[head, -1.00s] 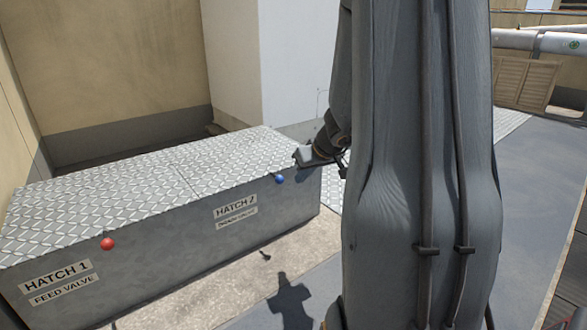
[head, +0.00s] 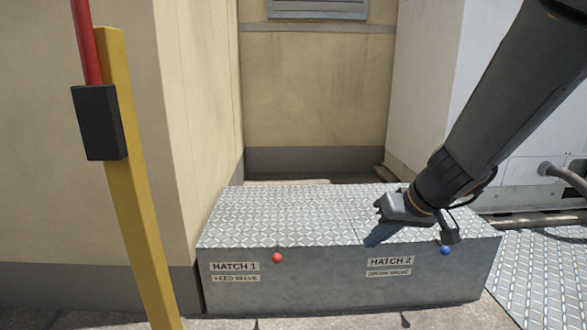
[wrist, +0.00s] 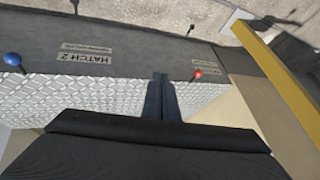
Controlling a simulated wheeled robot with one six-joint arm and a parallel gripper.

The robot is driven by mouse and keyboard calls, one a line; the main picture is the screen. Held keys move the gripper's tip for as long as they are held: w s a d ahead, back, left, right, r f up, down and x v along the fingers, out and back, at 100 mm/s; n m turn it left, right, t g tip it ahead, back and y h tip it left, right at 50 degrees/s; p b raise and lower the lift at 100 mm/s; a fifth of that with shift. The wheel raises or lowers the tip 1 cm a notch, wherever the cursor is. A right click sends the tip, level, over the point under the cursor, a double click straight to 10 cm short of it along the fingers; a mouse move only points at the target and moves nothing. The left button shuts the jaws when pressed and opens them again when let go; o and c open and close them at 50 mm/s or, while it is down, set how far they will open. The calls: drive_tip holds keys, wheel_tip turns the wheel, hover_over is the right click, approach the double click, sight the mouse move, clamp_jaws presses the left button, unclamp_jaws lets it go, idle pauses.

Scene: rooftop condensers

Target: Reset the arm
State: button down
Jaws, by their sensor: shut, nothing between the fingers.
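My gripper (head: 374,240) is shut and empty at the end of my arm, which comes in from the upper right in the head view. In the wrist view my closed fingers (wrist: 160,90) point toward the box, seen upside down. A red knob (head: 277,258) is by Hatch 1 and a blue knob (head: 445,251) by Hatch 2. Both knobs also show in the wrist view, red (wrist: 197,73) and blue (wrist: 12,59).
A yellow post (head: 137,210) with a black box (head: 99,122) and a red pole stands close at left. Beige walls (head: 315,90) rise behind the box. A white unit (head: 430,80) with a hose is at right. Diamond-plate flooring (head: 540,270) lies right of the box.

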drive_tip(key=s+a+r+n+g+p, duration=0.15)
drive_tip(key=s+a+r, duration=0.35)
drive_tip(key=a, duration=0.5)
drive_tip(key=s+a+r+n+g+h+p, duration=0.1)
drive_tip(key=s+a+r+p, duration=0.2)
drive_tip(key=s, duration=0.6)
drive_tip(key=s+a+r+n+g+p, duration=0.1)
drive_tip(key=s+a+r+p, duration=0.25)
drive_tip(key=s, duration=0.55)
drive_tip(key=s+a+r+n+g+h+p, duration=0.1)
drive_tip(key=s+a+r+g+p, duration=0.2)
drive_tip(key=s, duration=0.6)
drive_tip(key=d+r+m+p, duration=0.2)
drive_tip(key=d+r+p, duration=0.4)
drive_tip(key=r+p, duration=0.3)
drive_tip(key=d+r+m+t+h+p, duration=0.1)
drive_tip(key=d+r+p, duration=0.6)
drive_tip(key=p, duration=0.9)
drive_tip(key=d+r+m+h+p, duration=0.1)
drive_tip(key=d+r+m+p, duration=0.2)
drive_tip(key=d+r+p, duration=0.4)
wheel_tip(320, 180, up, 5)
drive_tip(key=p, duration=0.5)
drive_tip(key=shift+w, duration=0.15)
drive_tip(key=shift+f+m, duration=0.1)
drive_tip(key=shift+m, duration=0.15)
